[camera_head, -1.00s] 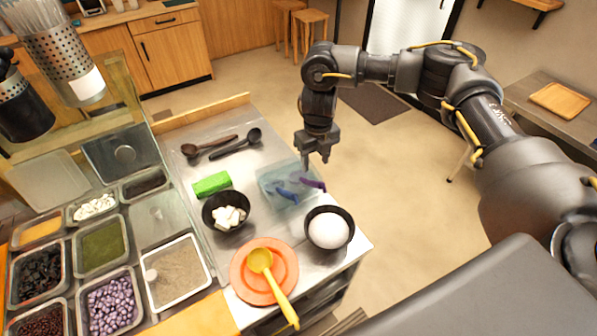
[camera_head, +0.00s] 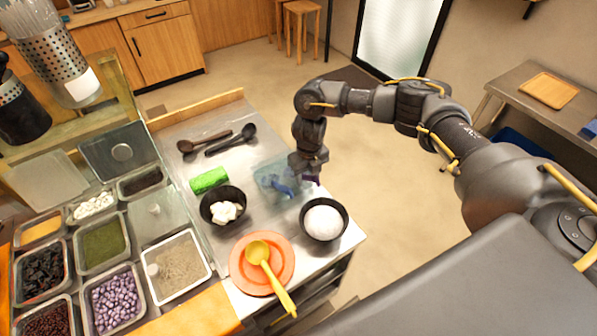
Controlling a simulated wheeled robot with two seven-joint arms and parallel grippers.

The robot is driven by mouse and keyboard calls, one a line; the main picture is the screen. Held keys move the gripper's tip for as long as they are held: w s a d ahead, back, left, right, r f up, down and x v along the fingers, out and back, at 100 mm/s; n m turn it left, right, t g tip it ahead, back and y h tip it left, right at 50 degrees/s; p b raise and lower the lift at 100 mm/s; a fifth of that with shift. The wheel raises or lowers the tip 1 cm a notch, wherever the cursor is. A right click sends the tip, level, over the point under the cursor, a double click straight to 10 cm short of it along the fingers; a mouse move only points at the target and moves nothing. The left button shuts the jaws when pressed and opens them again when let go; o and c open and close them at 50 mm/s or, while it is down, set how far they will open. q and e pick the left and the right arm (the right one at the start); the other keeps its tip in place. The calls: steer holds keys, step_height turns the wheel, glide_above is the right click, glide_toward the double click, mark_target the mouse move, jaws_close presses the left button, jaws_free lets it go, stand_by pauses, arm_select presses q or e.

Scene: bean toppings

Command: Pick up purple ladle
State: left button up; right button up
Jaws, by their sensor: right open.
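The purple ladle (camera_head: 312,181) lies at the right side of a translucent bluish tray (camera_head: 262,167) near the counter's right edge. Only a small purple part of it shows, since my right gripper covers the rest. A blue ladle (camera_head: 277,184) lies in the same tray, left of the purple one. My right gripper (camera_head: 309,176) points down right over the purple ladle and is open. I cannot tell whether its fingers are around the ladle or touching it. My left gripper is not in view.
A black bowl with white contents (camera_head: 323,222) stands close in front of the tray. Another black bowl (camera_head: 222,206), a green block (camera_head: 209,180), orange plates with a yellow ladle (camera_head: 262,257) and dark ladles (camera_head: 232,139) are nearby. Topping pans (camera_head: 102,246) fill the left.

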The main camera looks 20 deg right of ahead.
steer(key=shift+w+f, duration=0.1)
steer(key=shift+f, duration=0.9)
jaws_close()
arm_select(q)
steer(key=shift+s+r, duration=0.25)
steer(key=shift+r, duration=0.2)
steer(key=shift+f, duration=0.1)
arm_select(e)
steer(key=shift+r, duration=0.15)
